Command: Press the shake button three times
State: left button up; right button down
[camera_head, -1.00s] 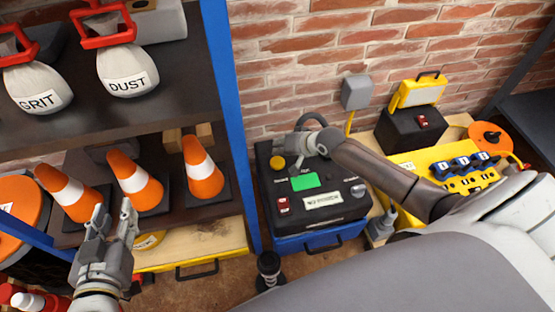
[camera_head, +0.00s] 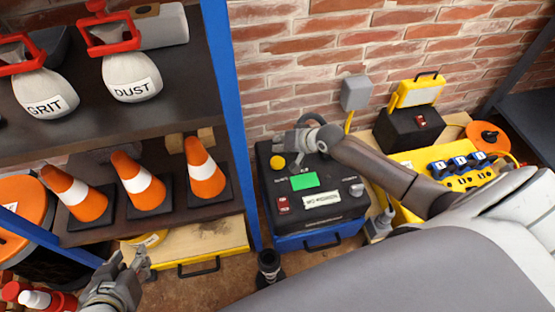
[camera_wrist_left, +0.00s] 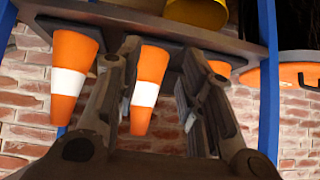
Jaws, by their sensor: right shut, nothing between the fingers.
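The black control box (camera_head: 330,183) stands against the brick wall. Its top has a round yellow button (camera_head: 277,161), a green screen (camera_head: 305,180), a red switch (camera_head: 283,204), a grey knob (camera_head: 357,190) and a white label (camera_head: 322,200). I cannot read which control is the shake button. My right gripper (camera_head: 290,152) is shut and empty over the back left of the box, just right of the yellow button; contact cannot be told. My left gripper (camera_head: 130,264) is open and empty, low in front of the shelf. Its spread fingers also show in the left wrist view (camera_wrist_left: 158,85).
A blue-posted shelf on the left holds orange cones (camera_head: 206,172) and sacks marked GRIT (camera_head: 46,95) and DUST (camera_head: 131,80). A wooden case (camera_head: 205,243) lies below. A yellow power unit (camera_head: 408,160) stands right of the box. A dark cylinder (camera_head: 268,268) stands in front.

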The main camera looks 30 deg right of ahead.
jog(key=shift+r+p, duration=0.55)
jog(key=shift+p, duration=0.05)
pick_arm(q)
jog(key=s+a+f+g+y, duration=0.1)
jog(key=s+a+f+g, duration=0.1)
jog(key=s, duration=0.4)
jog(key=shift+s+f+g, duration=0.15)
jog(key=shift+f+g, duration=0.25)
jog(key=shift+g, duration=0.3)
